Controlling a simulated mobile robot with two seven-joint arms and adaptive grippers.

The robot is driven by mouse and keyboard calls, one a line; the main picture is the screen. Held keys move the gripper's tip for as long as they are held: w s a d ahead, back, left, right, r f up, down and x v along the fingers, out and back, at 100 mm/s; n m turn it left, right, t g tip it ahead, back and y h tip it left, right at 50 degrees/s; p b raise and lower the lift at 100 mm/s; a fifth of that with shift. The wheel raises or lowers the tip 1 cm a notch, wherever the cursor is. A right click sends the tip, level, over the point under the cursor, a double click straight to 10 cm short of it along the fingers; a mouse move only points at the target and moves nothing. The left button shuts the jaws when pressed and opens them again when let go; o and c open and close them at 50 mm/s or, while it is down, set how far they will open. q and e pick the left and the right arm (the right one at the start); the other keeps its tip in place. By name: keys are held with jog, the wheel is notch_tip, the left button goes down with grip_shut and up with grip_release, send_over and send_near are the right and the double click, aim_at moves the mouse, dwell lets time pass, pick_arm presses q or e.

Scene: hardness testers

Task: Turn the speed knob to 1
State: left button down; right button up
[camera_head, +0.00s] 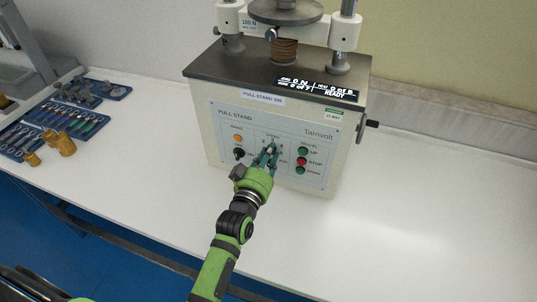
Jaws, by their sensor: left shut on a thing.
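The pull stand (220,130) is a cream machine with a dark top, standing on the white bench. Its front panel carries the speed dial label (272,136) at the middle. My left gripper (270,150) is at this dial, its fingers pointing at the panel and shut on the speed knob. The fingers hide the knob, so its pointer and setting cannot be read. My right gripper does not show.
An orange lamp (238,138) and a black switch (239,153) sit left of the dial. Green UP (303,151), red STOP (301,161) and another green button (300,170) sit right. A crank (372,124) sticks out at right. Blue tool trays (58,148) lie left. The bench's right is clear.

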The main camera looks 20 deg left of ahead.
pick_arm(q)
jog(key=shift+f, duration=0.2)
jog(key=c, duration=1.1)
grip_release()
jog(key=shift+o, duration=0.2)
jog(key=shift+r, duration=0.1)
jog(key=s, duration=1.2)
jog(key=shift+a, duration=0.2)
